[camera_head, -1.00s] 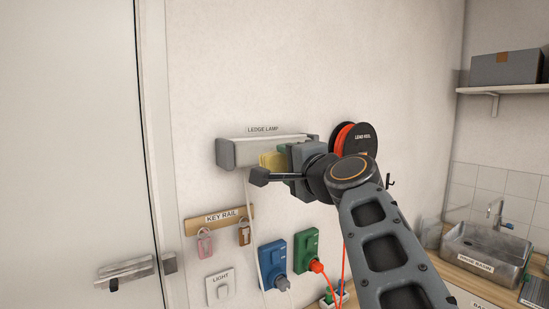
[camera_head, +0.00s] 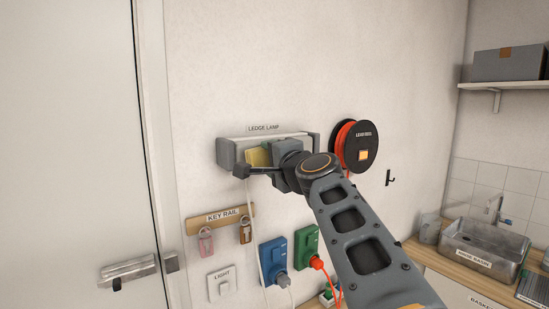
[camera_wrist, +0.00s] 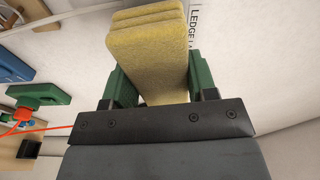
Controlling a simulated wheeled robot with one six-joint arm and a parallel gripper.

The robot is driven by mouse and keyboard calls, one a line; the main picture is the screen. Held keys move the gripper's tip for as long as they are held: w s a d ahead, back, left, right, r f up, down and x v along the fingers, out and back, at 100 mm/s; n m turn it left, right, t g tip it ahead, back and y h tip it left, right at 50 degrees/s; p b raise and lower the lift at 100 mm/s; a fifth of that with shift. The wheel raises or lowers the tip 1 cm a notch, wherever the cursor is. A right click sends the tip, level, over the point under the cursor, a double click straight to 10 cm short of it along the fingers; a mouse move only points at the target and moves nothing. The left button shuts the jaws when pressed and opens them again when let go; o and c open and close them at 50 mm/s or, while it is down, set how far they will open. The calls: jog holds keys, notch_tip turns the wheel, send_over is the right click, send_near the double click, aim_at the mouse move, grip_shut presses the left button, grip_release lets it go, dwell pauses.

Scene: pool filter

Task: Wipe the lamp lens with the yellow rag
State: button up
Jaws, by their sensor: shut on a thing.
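The ledge lamp (camera_head: 270,141) is a long pale bar with grey end caps on the wall, under a "LEDGE LAMP" label. My gripper (camera_head: 268,160) is in front of its left half, and my wrist hides part of its middle and right. The gripper is shut on the yellow rag (camera_head: 256,158), a folded pad held against or just in front of the lamp; I cannot tell if it touches. In the wrist view the rag (camera_wrist: 150,52) sticks out between the green fingers of my gripper (camera_wrist: 150,85). The lens behind the rag is hidden there.
Below the lamp are a key rail (camera_head: 219,217) with two tags, a light switch (camera_head: 221,284), a blue socket box (camera_head: 273,259) and a green one (camera_head: 307,247). A lead reel (camera_head: 366,147) and a black hook (camera_head: 390,177) are to the right. A white cord hangs near the lamp's left end.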

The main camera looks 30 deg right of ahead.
jog(key=shift+w+a, duration=0.1)
jog(key=shift+w, duration=0.85)
dwell(0.6)
jog(key=shift+d+f+b, duration=0.15)
jog(key=shift+d+b, duration=0.6)
jog(key=shift+d, duration=0.35)
jog(key=w+d+b, duration=0.1)
jog(key=d+b, duration=0.1)
jog(key=d, duration=0.6)
jog(key=shift+d, duration=0.2)
jog(key=shift+w+a, duration=0.1)
jog(key=shift+s+a+b, duration=0.15)
jog(key=shift+a+b, duration=0.1)
jog(key=shift+a, duration=1.15)
jog(key=shift+s+a+b, duration=0.15)
jog(key=shift+a+b, duration=0.05)
jog(key=shift+a, duration=1.2)
jog(key=shift+s+a+p, duration=0.15)
jog(key=shift+a+p, duration=0.1)
jog(key=shift+a, duration=1)
jog(key=shift+s+a+p, duration=0.15)
jog(key=shift+a+p, duration=0.1)
jog(key=shift+a, duration=0.95)
